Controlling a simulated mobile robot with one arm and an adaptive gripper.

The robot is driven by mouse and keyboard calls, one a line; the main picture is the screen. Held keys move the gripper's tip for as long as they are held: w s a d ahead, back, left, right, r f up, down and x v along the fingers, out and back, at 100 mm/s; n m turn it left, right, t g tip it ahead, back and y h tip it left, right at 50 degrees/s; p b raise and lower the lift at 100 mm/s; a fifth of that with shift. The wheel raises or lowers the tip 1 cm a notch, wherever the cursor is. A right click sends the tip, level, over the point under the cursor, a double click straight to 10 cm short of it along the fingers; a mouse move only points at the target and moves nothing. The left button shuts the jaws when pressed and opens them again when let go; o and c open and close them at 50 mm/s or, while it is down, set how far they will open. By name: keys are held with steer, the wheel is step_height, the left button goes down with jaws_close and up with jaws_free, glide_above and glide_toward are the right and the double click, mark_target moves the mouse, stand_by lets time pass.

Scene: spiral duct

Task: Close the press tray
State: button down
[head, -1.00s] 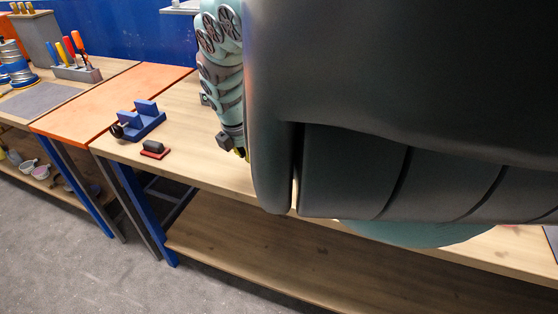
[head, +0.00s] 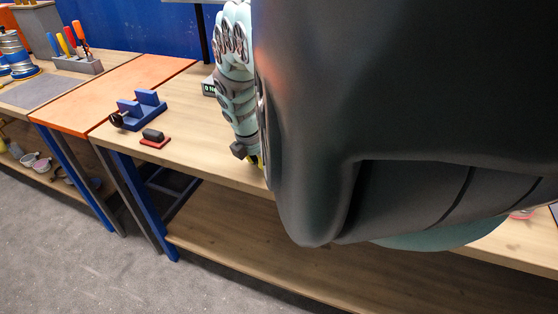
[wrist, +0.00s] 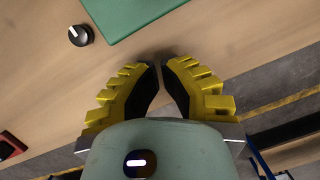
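I cannot pick out the press tray with certainty. A green flat plate (wrist: 130,14) lies on the wooden bench at the top of the wrist view, partly cut off. A round black knob with a pale pointer (wrist: 80,35) is beside it. In the head view, a dark post (head: 204,42) and a small display (head: 209,87) stand partly hidden behind my arm. My gripper (wrist: 160,68) has yellow fingers with black pads; the tips almost meet, with nothing between them. It is over the bench's front edge, short of the green plate. In the head view its tip (head: 258,161) is mostly hidden.
A blue fixture (head: 140,110) and a red pad with a dark block (head: 154,138) sit on the bench left of my arm. The red pad's edge also shows in the wrist view (wrist: 10,146). An orange bench top (head: 110,98) adjoins. My arm hides the right side.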

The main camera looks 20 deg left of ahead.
mark_target(277, 152)
steer(key=shift+x, duration=0.8)
steer(key=shift+w+d+p, duration=0.1)
steer(key=shift+w+p, duration=0.2)
steer(key=shift+p, duration=0.1)
steer(key=shift+w+d+r+p, duration=0.2)
steer(key=shift+w, duration=0.3)
steer(key=shift+w+d+r+p, duration=0.15)
steer(key=shift+w+d, duration=0.05)
steer(key=shift+w, duration=0.35)
steer(key=shift+w+d+r+p, duration=0.2)
steer(key=shift+w+d, duration=0.05)
steer(key=shift+w, duration=0.25)
steer(key=shift+w+f+b, duration=0.3)
steer(key=shift+w+b, duration=0.25)
steer(key=shift+b, duration=0.55)
steer(key=shift+w+f+b, duration=0.1)
steer(key=shift+w+b, duration=0.5)
steer(key=shift+b, duration=0.65)
steer(key=shift+w+d+r+b, duration=0.1)
steer(key=shift+w+r+b, duration=0.2)
steer(key=shift+w+b, duration=0.3)
steer(key=shift+s+r, duration=0.1)
